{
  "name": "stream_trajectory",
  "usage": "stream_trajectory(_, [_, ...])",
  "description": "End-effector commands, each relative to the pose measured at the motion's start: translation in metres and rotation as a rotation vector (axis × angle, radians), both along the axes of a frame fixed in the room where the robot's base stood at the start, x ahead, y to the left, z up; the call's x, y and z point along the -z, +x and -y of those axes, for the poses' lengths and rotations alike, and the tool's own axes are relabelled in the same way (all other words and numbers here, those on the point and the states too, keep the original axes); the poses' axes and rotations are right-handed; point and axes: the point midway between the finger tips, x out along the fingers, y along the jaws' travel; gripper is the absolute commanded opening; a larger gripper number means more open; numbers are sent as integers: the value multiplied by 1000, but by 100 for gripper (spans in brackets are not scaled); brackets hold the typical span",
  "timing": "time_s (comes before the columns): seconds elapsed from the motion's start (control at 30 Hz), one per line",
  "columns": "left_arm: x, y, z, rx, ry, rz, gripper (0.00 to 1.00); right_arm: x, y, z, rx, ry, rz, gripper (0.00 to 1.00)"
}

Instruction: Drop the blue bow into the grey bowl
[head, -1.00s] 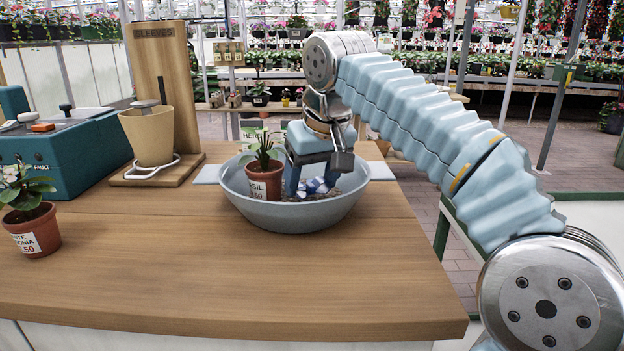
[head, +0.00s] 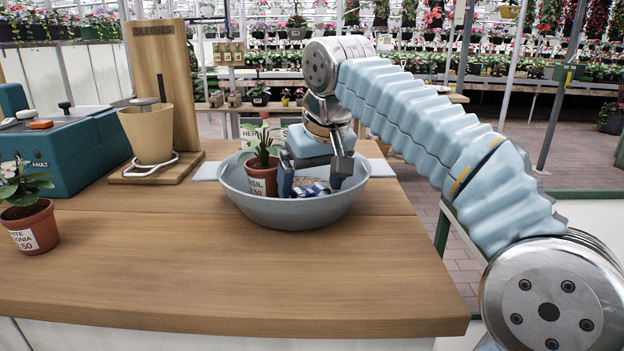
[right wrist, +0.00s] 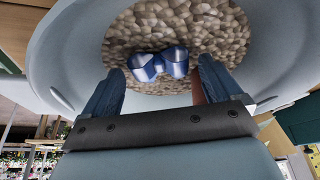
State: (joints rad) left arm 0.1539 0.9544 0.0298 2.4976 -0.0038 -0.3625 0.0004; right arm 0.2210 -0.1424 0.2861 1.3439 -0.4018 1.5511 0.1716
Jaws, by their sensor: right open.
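The grey bowl (head: 290,212) stands on the wooden counter. In the right wrist view its wall (right wrist: 60,60) surrounds a bed of brown pebbles. The blue bow (right wrist: 158,64) lies on the pebbles inside the bowl; in the head view (head: 316,189) it shows partly behind the rim. My right gripper (head: 315,187) points down into the bowl, its jaws apart. In the right wrist view the open fingers (right wrist: 160,88) stand on either side of the bow, with nothing between them holding it. My left gripper is not in view.
A potted basil plant (head: 262,180) stands inside the bowl, close to my right gripper. Another potted plant (head: 34,230), a teal machine (head: 70,150) and a tan pot on a stand (head: 150,133) are on the left. The front of the counter is clear.

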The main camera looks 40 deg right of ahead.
Motion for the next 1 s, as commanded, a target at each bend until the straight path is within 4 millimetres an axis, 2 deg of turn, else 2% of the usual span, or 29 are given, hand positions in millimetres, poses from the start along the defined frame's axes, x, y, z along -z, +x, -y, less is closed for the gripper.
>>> stream_trajectory(0.1, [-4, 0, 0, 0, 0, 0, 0, -6, 0, 0, 0, 0, 0, 92])
stream_trajectory(0.23, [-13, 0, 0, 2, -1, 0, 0, -24, -3, -1, 0, 0, 3, 92])
stream_trajectory(0.5, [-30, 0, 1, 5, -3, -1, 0, -87, -27, -8, -3, 1, 5, 92])
stream_trajectory(0.63, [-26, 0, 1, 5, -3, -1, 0, -105, -36, -10, -3, 2, 4, 92])
stream_trajectory(0.8, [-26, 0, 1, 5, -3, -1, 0, -119, -42, -11, -1, -1, 2, 92])
stream_trajectory(1.0, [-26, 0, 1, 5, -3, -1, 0, -123, -45, -11, 0, 0, -1, 92])
